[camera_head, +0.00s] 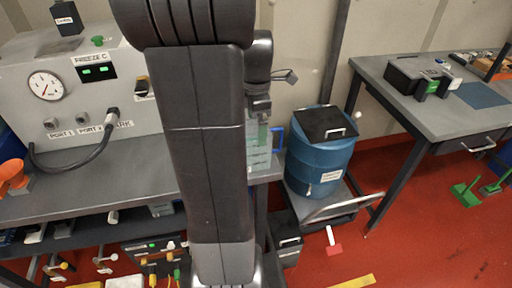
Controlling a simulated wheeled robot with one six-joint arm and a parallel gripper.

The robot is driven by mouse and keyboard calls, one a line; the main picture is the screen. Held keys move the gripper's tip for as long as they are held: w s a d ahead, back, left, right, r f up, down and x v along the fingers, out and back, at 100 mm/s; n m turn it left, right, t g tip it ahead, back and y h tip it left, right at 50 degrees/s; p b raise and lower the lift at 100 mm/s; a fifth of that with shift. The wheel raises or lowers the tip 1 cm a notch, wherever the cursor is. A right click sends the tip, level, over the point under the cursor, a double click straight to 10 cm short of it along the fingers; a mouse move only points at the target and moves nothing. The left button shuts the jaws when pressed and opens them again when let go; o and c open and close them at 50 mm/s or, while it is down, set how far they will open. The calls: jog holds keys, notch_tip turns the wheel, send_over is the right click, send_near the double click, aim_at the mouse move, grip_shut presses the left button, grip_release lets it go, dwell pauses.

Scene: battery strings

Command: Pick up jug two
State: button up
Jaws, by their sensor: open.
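A clear, pale green container with level marks (259,152), which looks like a jug, stands at the right end of the grey bench. A blue part (278,138), perhaps its handle, shows at its right side. My arm hides its left part, and I cannot read a number on it. My gripper (260,113) is just above the container's top, pointing down. It is open, but its fingers are small and partly hidden, and I cannot tell whether they touch the container.
A blue drum (318,165) with a black lid stands on a cart right of the bench. A grey panel with a gauge (46,86) and a black hose (75,158) fills the bench's left. A second table (400,75) stands at the right. Red floor between is partly clear.

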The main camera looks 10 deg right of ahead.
aim_at(256, 137)
notch_tip(256, 137, down, 6)
jog(key=shift+s+r, duration=0.1)
jog(key=shift+r, duration=0.05)
dwell(0.3)
jog(key=c, duration=1.3)
jog(key=shift+r, duration=0.1)
